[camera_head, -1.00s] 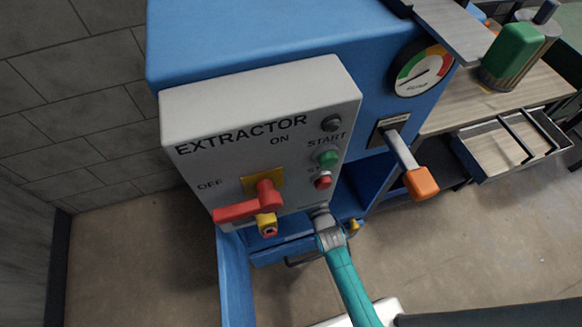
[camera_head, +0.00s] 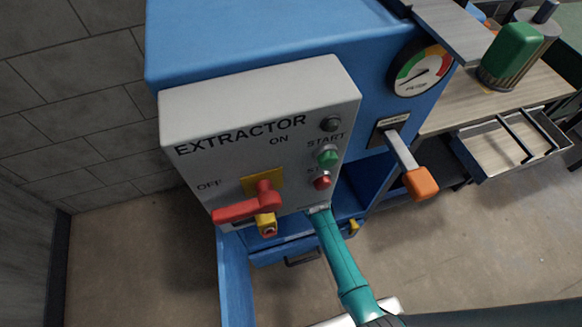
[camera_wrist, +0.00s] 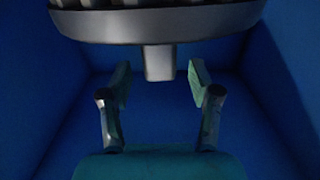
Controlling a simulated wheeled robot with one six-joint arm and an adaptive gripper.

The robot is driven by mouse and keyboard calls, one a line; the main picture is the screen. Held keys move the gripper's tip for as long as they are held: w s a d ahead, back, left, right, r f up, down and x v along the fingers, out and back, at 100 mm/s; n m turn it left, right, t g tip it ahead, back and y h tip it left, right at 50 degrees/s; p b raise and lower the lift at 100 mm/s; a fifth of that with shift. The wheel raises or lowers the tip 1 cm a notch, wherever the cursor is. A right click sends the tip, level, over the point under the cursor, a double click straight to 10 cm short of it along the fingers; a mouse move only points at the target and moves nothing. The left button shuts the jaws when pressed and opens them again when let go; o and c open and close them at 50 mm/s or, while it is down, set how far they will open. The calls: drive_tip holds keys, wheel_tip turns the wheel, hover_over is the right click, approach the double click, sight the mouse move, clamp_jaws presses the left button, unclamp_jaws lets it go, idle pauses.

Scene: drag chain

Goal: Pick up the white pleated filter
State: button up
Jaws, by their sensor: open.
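In the wrist view, the filter (camera_wrist: 155,24) shows at the top as a wide dark grey rim, with pale pleats just visible above it at the picture's edge. A grey tab (camera_wrist: 160,63) hangs from the middle of the rim. My gripper (camera_wrist: 159,85) is open, with its two fingers apart on either side of the tab's lower end. I see no clear contact between the fingers and the tab. In the head view, the control box hides the filter and my gripper.
The blue extractor cabinet (camera_head: 260,45) has its door (camera_head: 236,275) hanging open. Blue inner walls (camera_wrist: 45,80) close in on both sides of my gripper. The control box (camera_head: 200,115) with a red handle (camera_head: 250,205) overhangs my arm. An orange-ended lever (camera_head: 421,183) sticks out at right.

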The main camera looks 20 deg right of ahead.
drive_tip(key=shift+w, duration=1.15)
clamp_jaws()
